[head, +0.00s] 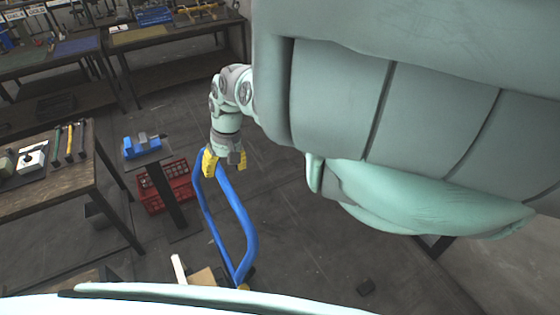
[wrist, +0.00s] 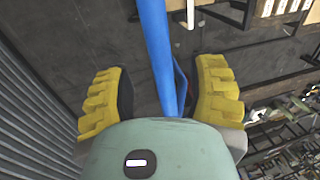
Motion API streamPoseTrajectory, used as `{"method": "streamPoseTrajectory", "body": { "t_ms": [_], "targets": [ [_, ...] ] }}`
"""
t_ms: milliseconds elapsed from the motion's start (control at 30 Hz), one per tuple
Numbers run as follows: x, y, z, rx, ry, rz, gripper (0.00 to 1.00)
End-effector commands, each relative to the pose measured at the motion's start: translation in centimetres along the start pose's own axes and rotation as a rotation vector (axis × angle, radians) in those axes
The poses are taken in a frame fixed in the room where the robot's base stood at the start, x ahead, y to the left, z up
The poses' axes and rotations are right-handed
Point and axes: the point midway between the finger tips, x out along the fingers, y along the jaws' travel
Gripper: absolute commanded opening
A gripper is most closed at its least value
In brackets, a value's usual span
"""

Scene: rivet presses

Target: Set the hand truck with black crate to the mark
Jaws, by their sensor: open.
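The blue tubular handle of a hand truck (head: 246,228) stands at the lower middle of the head view. My gripper (head: 224,162) is at the top of this handle. In the wrist view the blue bar (wrist: 157,50) runs between the two yellow fingers of my gripper (wrist: 160,95), with a gap on each side. The gripper is open. The lower part of the hand truck is cut off by my own body, and I cannot make out a black crate on it. No floor mark can be made out.
A red crate (head: 166,186) stands on the floor left of the handle, beside a stand with a blue vise (head: 142,146). A workbench with tools (head: 45,190) is at the left. A light brown box (head: 204,279) is near the handle's foot. Floor to the right is mostly clear.

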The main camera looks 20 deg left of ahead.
Motion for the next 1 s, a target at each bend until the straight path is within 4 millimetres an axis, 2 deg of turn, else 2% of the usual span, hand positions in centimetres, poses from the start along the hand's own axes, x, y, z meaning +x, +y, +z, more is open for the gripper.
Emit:
{"method": "streamPoseTrajectory", "body": {
  "t_ms": [200, 333, 800, 833, 1000],
  "targets": [
    [2.4, -0.2, 0.1, -0.006, -0.003, 0.001, 0.56],
    [3.3, -0.2, 0.0, -0.005, -0.002, 0.0, 0.56],
    [3.9, -0.2, 0.0, -0.004, -0.001, 0.001, 0.56],
    [3.9, -0.2, 0.0, -0.004, 0.0, 0.001, 0.61],
    [3.9, -0.1, 0.0, -0.004, 0.0, 0.001, 0.43]
  ]
}}
